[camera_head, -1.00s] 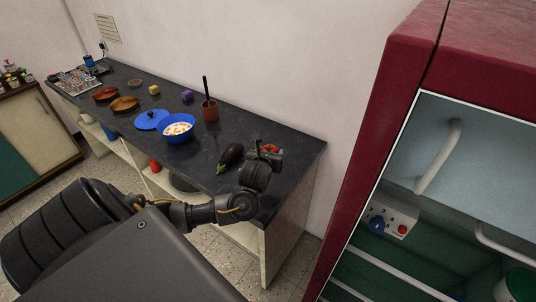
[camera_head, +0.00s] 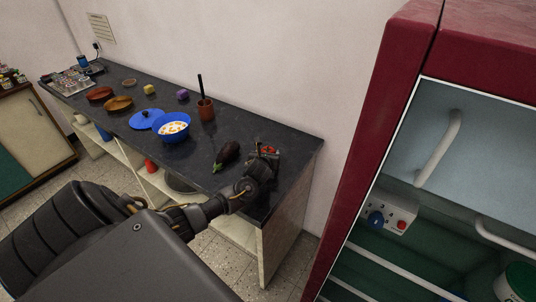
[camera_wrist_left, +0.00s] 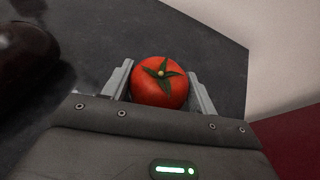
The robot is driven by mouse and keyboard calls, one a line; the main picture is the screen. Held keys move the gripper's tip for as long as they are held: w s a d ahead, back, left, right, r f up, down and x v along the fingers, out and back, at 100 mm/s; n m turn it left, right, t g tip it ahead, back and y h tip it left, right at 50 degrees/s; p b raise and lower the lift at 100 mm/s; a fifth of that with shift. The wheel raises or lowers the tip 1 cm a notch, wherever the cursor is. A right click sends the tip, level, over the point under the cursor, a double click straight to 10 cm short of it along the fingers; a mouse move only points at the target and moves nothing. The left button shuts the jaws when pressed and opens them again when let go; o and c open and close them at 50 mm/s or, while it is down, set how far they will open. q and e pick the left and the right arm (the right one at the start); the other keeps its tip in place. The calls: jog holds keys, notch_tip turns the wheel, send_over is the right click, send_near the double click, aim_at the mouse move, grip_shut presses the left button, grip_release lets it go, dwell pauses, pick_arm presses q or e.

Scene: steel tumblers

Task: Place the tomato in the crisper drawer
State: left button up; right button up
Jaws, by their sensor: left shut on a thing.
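The red tomato (camera_wrist_left: 158,88) with its green stem sits between the two fingers of my left gripper (camera_wrist_left: 160,90) in the left wrist view. The gripper is shut on it. In the head view the left gripper (camera_head: 265,153) is over the right end of the dark counter, and only a little red of the tomato (camera_head: 268,150) shows. I cannot tell whether the tomato touches the counter. The open red fridge (camera_head: 366,130) stands at the right. I cannot make out the crisper drawer clearly. My right gripper is not in view.
An eggplant (camera_head: 227,154) lies on the counter (camera_head: 230,120) just left of the gripper, and shows dark in the wrist view (camera_wrist_left: 25,50). Floor shows between counter and fridge.

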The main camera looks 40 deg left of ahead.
pick_arm(q)
jog(key=shift+f, duration=0.35)
jog(key=o, duration=1)
jog(key=shift+f, duration=0.1)
jog(key=shift+o, duration=0.2)
